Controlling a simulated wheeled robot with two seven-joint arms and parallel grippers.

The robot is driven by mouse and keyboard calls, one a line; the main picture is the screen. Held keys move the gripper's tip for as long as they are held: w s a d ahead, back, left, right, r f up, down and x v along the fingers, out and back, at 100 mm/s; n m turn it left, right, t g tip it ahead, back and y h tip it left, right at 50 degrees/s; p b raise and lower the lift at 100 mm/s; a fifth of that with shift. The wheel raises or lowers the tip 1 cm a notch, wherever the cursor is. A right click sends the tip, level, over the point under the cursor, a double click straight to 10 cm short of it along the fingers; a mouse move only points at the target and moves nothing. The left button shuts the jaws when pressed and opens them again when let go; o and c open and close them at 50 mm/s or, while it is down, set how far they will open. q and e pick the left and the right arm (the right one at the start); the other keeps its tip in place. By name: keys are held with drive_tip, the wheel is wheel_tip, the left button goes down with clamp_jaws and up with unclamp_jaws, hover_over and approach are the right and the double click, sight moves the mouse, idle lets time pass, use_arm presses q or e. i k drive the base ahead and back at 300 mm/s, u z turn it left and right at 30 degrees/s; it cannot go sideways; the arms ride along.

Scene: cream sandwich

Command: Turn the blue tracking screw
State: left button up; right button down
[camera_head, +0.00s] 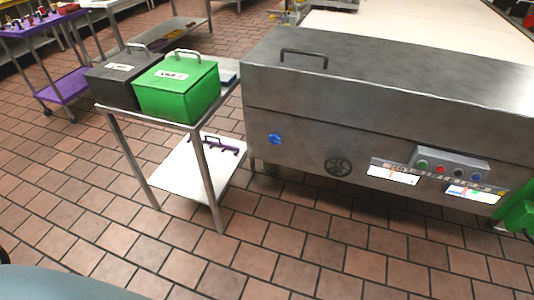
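The blue tracking screw (274,139) is a small round blue knob. It sits on the front face of the large steel machine (300,125), near its left end. Nothing stands in front of it. Neither of my grippers shows in the head view, so whether they are open or shut is hidden.
A steel cart (201,160) stands just left of the machine, carrying a green box (180,92) and a black box (118,82). A dark handwheel (338,167) and a button panel (450,165) are on the machine's front. The tiled floor (270,240) in front is clear.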

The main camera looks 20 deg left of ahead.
sight(275, 139)
drive_tip(key=z, duration=0.45)
drive_tip(key=i, duration=1.25)
drive_tip(key=u, duration=0.75)
